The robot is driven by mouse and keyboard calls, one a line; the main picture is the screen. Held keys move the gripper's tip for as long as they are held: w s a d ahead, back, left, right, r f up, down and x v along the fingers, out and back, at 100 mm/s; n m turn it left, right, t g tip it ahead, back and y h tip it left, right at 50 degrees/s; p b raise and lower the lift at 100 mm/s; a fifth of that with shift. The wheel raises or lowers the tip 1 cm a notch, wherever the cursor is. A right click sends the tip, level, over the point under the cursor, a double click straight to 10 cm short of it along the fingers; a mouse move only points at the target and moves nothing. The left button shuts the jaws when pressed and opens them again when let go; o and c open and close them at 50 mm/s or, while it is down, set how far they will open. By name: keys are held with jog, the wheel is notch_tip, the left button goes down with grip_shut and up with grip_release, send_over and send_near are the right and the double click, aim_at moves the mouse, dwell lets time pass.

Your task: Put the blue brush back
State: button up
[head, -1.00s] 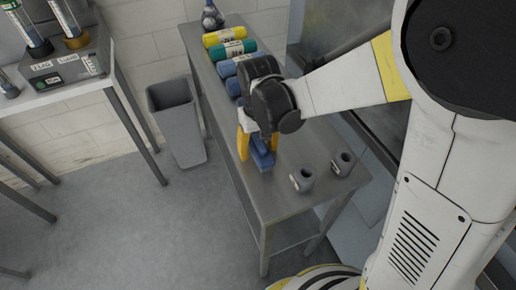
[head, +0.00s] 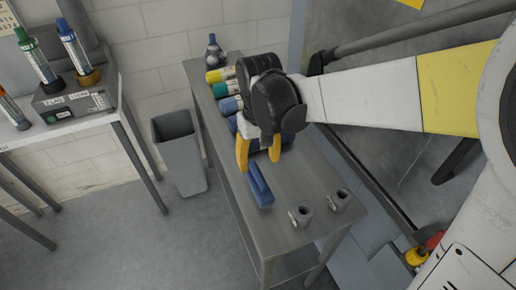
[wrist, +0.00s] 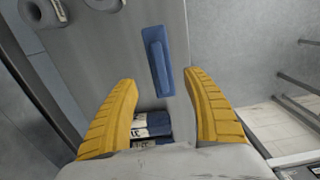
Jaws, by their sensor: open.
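The blue brush (head: 259,185) lies on the grey metal bench, near its left edge. It also shows in the wrist view (wrist: 158,62), lying lengthwise ahead of the fingers. My gripper (head: 259,160) has yellow fingers and is open and empty. It is above the bench, just behind the brush in the head view and apart from it. In the wrist view, the brush lies beyond the gap between the fingertips (wrist: 160,78).
Two small grey cups (head: 300,216) (head: 339,201) stand at the bench's near end. Yellow (head: 220,75), green and blue rolls line its far part, partly hidden by my arm. A dark bottle (head: 215,50) stands behind them. A grey bin (head: 182,155) is left of the bench.

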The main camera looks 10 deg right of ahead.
jog(key=s+d+r+m+t, duration=0.1)
jog(key=s+d+r+t, duration=0.2)
jog(key=s+d, duration=0.2)
jog(key=s+d+r+m+t, duration=0.2)
jog(key=s+d+r+t, duration=0.2)
jog(key=d, duration=0.4)
jog(key=shift+s+d, duration=0.2)
jog(key=shift+s, duration=0.6)
